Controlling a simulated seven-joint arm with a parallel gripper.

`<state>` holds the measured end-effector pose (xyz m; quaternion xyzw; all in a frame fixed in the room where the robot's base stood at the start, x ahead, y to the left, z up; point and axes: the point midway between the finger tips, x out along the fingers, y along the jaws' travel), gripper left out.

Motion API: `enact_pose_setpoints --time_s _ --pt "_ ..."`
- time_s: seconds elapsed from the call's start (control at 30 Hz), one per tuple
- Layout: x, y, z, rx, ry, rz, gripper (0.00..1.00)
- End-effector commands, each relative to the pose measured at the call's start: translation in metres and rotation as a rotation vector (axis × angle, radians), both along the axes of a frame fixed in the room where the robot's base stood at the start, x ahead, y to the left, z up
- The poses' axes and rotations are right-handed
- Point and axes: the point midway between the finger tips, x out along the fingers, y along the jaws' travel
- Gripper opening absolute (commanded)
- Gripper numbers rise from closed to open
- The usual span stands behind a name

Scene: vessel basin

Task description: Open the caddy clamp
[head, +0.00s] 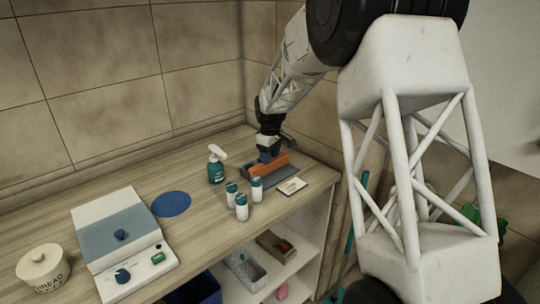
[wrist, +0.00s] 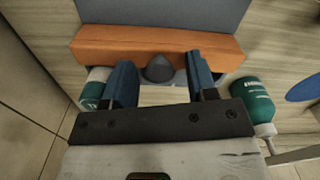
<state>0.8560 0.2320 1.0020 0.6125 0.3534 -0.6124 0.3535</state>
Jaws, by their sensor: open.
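The caddy (head: 278,181) is a grey tray at the back right of the counter. Its orange clamp bar (head: 265,168) lies along it. In the wrist view the orange bar (wrist: 100,44) crosses the upper part, with the blue-grey caddy surface (wrist: 165,12) beyond. A dark grey round knob (wrist: 159,69) sticks out from the middle of the bar. My gripper (head: 268,153) is over the caddy from above. In the wrist view its blue fingers (wrist: 160,64) are open, one on each side of the knob, with visible gaps. Whether the fingertips touch the bar cannot be told.
A teal spray bottle (head: 216,166) stands left of the caddy. Several white-and-teal bottles (head: 242,207) and a card (head: 291,186) are in front. Tiled walls stand close behind.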

Motion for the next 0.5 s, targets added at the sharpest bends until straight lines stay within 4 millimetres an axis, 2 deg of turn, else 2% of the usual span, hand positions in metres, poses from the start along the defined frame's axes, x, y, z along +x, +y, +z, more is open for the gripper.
enact_pose_setpoints --time_s 0.07,0.4,0.5 --pt "0.0000 0.0000 0.0001 0.000 0.000 0.000 0.51" --pt "0.0000 0.0000 0.0003 0.000 0.000 0.000 0.00" --pt "0.0000 0.0000 0.0003 0.000 0.000 0.000 0.00"
